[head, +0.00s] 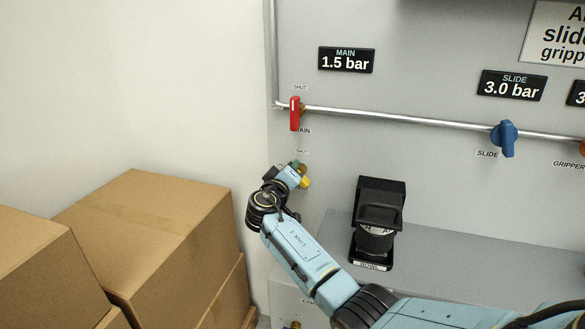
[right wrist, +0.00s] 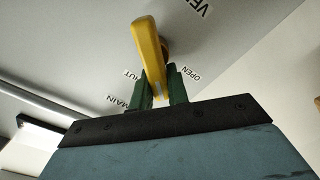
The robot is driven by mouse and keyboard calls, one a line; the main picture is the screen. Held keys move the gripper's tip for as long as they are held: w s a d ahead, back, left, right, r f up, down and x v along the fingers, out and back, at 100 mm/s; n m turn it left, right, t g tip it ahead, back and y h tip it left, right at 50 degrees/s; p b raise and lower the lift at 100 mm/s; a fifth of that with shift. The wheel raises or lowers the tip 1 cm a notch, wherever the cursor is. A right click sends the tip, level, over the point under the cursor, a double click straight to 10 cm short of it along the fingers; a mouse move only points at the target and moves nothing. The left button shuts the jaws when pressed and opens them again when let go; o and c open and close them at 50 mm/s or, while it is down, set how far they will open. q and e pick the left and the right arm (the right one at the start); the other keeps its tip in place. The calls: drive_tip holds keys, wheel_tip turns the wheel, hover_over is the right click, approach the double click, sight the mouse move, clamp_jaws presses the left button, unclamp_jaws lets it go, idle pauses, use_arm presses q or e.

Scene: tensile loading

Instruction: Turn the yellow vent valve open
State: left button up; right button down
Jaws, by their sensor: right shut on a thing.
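The yellow vent valve (right wrist: 150,55) is a lever handle on the grey panel, with SHUT and OPEN labels on either side of it in the right wrist view. My right gripper (right wrist: 160,90) has its two green fingers on both sides of the handle's free end and is shut on it. In the head view my right gripper (head: 298,170) is at the panel's left edge, below the red main valve (head: 295,114). There only a small part of the yellow valve (head: 305,183) shows beside the gripper; the rest is hidden. My left gripper is not in view.
A metal pipe (head: 400,118) runs across the panel to the blue slide valve (head: 507,137). A black device (head: 380,205) stands on the grey ledge (head: 480,250). Cardboard boxes (head: 150,235) are stacked at the left, close to my right arm.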

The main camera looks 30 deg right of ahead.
drive_tip(key=shift+a+f+n, duration=0.1)
drive_tip(key=shift+f+n, duration=0.1)
drive_tip(key=shift+n, duration=0.8)
drive_tip(key=shift+w+f+n+p, duration=0.1)
drive_tip(key=shift+n+p, duration=0.25)
drive_tip(key=shift+n, duration=0.15)
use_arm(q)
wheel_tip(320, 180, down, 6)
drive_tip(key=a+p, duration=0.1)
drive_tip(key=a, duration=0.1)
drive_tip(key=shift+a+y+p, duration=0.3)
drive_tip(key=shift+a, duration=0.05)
use_arm(e)
drive_tip(key=shift+w+a+f+n, duration=0.1)
drive_tip(key=shift+f+n, duration=0.2)
drive_tip(key=shift+n, duration=1.05)
drive_tip(key=shift+f+n, duration=0.3)
drive_tip(key=shift+n, duration=1.05)
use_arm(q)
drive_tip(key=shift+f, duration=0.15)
use_arm(e)
drive_tip(key=c, duration=1.4)
unclamp_jaws()
drive_tip(key=shift+o, duration=0.2)
